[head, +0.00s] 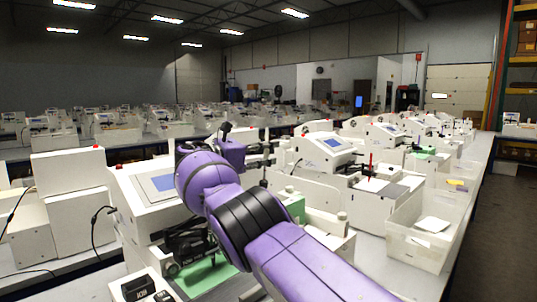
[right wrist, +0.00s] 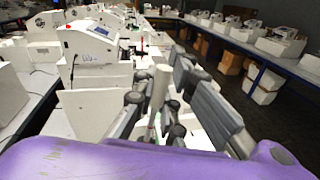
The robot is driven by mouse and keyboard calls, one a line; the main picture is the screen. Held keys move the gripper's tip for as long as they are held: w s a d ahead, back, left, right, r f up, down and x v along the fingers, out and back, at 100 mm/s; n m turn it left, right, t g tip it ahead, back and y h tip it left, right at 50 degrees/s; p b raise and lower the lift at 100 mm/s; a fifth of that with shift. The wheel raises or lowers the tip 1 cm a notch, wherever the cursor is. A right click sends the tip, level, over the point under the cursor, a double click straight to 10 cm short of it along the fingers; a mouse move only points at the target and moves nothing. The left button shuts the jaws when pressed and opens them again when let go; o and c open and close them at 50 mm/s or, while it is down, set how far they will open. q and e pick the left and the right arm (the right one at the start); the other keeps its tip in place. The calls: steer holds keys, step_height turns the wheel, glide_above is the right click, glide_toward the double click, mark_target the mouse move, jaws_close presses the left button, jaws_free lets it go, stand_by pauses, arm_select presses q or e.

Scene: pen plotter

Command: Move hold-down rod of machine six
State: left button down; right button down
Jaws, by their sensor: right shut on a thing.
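My right arm, purple and black, reaches in from the lower right of the head view and covers part of a white machine (head: 130,200) with a tilted screen. In the right wrist view my right gripper (right wrist: 160,92) is shut on a pale, upright-looking rod (right wrist: 158,88), with grey and black fingers on both sides of it. The rod's lower end is hidden among the fingers. I cannot read a number that marks machine six. My left gripper is not in view.
A green mat (head: 207,279) lies under a black mechanism (head: 187,244) at the near machine. A clear bin (head: 415,250) with white paper stands to the right. More white machines line the tables behind. A dark aisle (head: 500,215) is free at the right.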

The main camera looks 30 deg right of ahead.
steer(key=c, duration=1.8)
jaws_free()
steer(key=shift+w+a, duration=0.15)
steer(key=shift+a, duration=0.25)
steer(key=shift+d, duration=0.1)
steer(key=shift+d, duration=0.1)
steer(key=a, duration=0.7)
steer(key=shift+a+r, duration=0.1)
steer(key=shift+a, duration=0.2)
